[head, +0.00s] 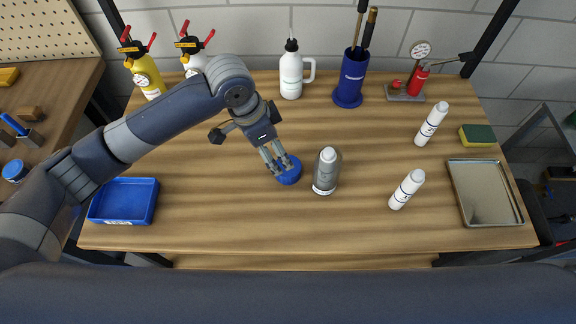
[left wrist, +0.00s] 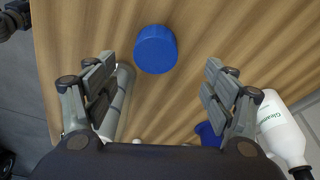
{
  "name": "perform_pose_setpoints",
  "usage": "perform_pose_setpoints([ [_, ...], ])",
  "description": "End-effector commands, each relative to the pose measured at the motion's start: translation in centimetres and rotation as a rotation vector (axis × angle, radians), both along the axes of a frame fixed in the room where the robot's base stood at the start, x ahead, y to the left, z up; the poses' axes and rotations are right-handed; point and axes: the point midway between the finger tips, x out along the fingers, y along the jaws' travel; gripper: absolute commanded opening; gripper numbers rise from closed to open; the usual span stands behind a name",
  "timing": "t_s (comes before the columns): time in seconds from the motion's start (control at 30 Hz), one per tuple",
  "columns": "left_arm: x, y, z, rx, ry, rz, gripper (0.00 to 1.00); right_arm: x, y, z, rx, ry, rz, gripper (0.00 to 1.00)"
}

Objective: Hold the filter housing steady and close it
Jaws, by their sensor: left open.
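The blue round cap (head: 288,171) lies on the wooden table just under my left gripper (head: 275,157). In the left wrist view the cap (left wrist: 156,50) is ahead of the open fingers (left wrist: 160,85), with nothing between them. The grey see-through filter housing (head: 326,175) stands upright to the right of the cap, with a white piece inside and a white top showing. In the left wrist view the housing (left wrist: 123,92) is partly hidden behind the left finger. The cap and housing are apart. Two white tubes (head: 432,123) (head: 407,189) stand farther right.
A blue bin (head: 97,212) is at the table's left. A white bottle (head: 291,72), a blue holder with tools (head: 348,96) and a red gauge device (head: 408,80) line the back. A metal tray (head: 512,222) and a green-yellow sponge (head: 477,135) are at the right. The front middle is clear.

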Motion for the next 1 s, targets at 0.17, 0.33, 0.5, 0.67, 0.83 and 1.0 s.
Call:
perform_pose_setpoints([
  [0.17, 0.2, -0.8, -2.8, 0.001, 0.004, 0.001, 0.77, 1.0, -0.1, 0.5, 0.0, -0.015, 0.0, 0.72],
  [0.33, 0.4, -1.2, -4.6, 0.001, 0.002, 0.0, 0.77, 3.2, 0.1, 0.8, 0.005, -0.05, 0.0, 0.72],
  [0.5, 0.4, -1.3, -4.8, 0.001, 0.0, -0.001, 0.77, 3.5, 0.2, 0.8, 0.005, -0.055, 0.0, 0.72],
  [0.67, 0.4, -1.3, -4.8, 0.001, 0.002, 0.0, 0.77, 2.8, 0.1, 0.7, 0.003, -0.042, 0.0, 0.72],
  [0.83, 0.2, -2.2, -6.1, 0.002, 0.005, 0.0, 0.77, 1.8, 0.1, 1.5, 0.002, -0.027, 0.0, 0.72],
  [1.0, 0.4, -3.1, -8.6, 0.002, 0.003, 0.002, 0.77, 1.6, 0.1, 2.1, 0.002, -0.025, -0.001, 0.72],
])
